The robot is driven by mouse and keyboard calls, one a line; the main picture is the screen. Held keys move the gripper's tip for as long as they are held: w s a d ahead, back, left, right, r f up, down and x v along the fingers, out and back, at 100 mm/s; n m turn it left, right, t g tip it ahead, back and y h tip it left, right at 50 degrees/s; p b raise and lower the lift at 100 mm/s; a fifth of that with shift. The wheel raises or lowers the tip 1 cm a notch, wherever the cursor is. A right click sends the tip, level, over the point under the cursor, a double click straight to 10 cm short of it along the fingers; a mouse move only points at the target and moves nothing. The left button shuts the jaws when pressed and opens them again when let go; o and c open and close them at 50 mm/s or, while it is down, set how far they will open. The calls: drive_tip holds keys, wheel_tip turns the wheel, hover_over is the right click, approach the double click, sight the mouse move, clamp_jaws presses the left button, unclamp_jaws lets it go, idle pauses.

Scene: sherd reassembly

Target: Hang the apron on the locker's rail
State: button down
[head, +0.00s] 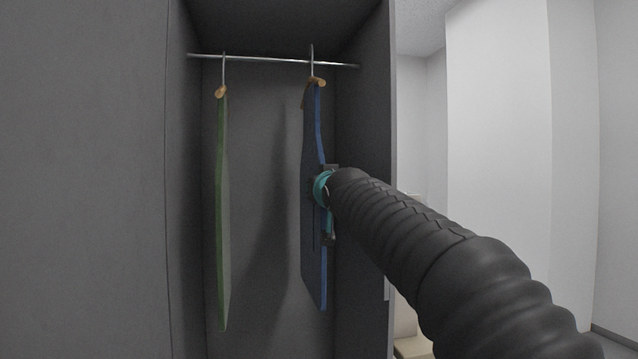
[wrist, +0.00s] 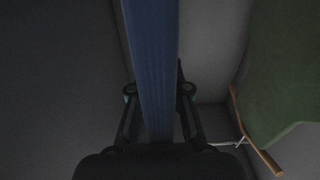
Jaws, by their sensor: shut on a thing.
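A blue apron (head: 313,140) hangs from a wooden hanger (head: 317,82) inside the locker, at the right of the head view. The hanger's hook (head: 311,58) is at the silver rail (head: 265,59); I cannot tell whether it bears on the rail. My gripper (head: 328,205) is shut on the blue apron's edge, about halfway down. In the wrist view the apron (wrist: 152,60) runs as an upright band between the two fingers (wrist: 160,100). The fingertips are partly hidden behind it.
A green garment (head: 222,210) hangs on its own wooden hanger on the rail, to the left; it also shows in the wrist view (wrist: 285,80). Free room lies between the two garments. The locker's right wall (head: 365,120) is close beside my gripper.

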drive_tip(key=shift+w+a+f+b, duration=0.1)
drive_tip(key=shift+w+f+b, duration=0.3)
drive_tip(key=shift+f, duration=0.2)
drive_tip(key=shift+w+a+f+b, duration=0.1)
drive_tip(key=shift+w+f+b, duration=0.2)
drive_tip(key=shift+f+b, duration=0.2)
drive_tip(key=c, duration=1.1)
unclamp_jaws()
drive_tip(key=shift+o, duration=0.2)
drive_tip(key=shift+f, duration=0.1)
